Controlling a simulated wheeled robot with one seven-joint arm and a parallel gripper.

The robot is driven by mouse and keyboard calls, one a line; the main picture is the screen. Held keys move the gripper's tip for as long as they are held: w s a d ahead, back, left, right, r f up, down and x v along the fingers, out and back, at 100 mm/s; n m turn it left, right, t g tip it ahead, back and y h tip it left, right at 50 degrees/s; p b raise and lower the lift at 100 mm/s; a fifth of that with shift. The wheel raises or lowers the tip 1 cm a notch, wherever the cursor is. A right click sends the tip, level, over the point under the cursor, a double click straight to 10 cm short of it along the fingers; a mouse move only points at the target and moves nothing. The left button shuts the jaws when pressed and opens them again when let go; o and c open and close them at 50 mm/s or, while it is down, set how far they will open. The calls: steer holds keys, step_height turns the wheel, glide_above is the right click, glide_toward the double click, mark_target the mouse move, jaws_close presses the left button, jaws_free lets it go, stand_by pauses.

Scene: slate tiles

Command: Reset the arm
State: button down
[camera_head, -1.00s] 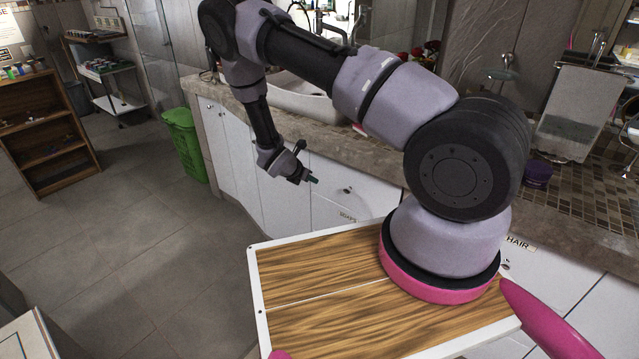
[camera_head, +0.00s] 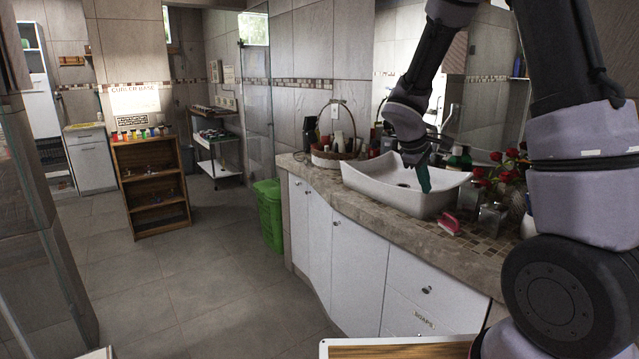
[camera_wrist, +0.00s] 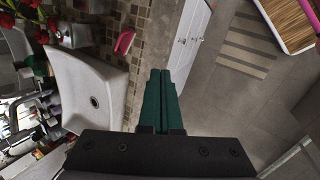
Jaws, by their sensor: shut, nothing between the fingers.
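My gripper (camera_head: 423,178) shows in the head view at the upper right, in front of the white sink, with green fingers pointing down. In the wrist view its green fingers (camera_wrist: 160,82) lie side by side, pressed together with nothing between them. My arm is bent, with the forearm raised and the wrist hanging at about sink height. Whether the fingers touch the sink rim cannot be told from the head view; in the wrist view they appear above the counter edge and floor.
A white sink (camera_head: 372,183) is set on the stone counter (camera_head: 345,203), with a pink item (camera_head: 448,223), a basket (camera_head: 334,158) and red flowers (camera_head: 508,157) around it. A green bin (camera_head: 269,213) and a wooden shelf (camera_head: 152,190) stand left. The floor (camera_head: 185,285) is open.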

steer(key=s+a+r+m+t+y, duration=0.1)
steer(key=s+r+m+t+y, duration=0.1)
steer(key=s+r+m, duration=0.4)
steer(key=s+a+r+m+t+y, duration=0.2)
steer(key=s+r+m+y, duration=0.2)
steer(key=s+r, duration=1)
steer(key=s+m, duration=0.2)
steer(key=s, duration=0.2)
steer(key=shift+a+r+m+y, duration=0.2)
steer(key=shift+r+m+y, duration=0.2)
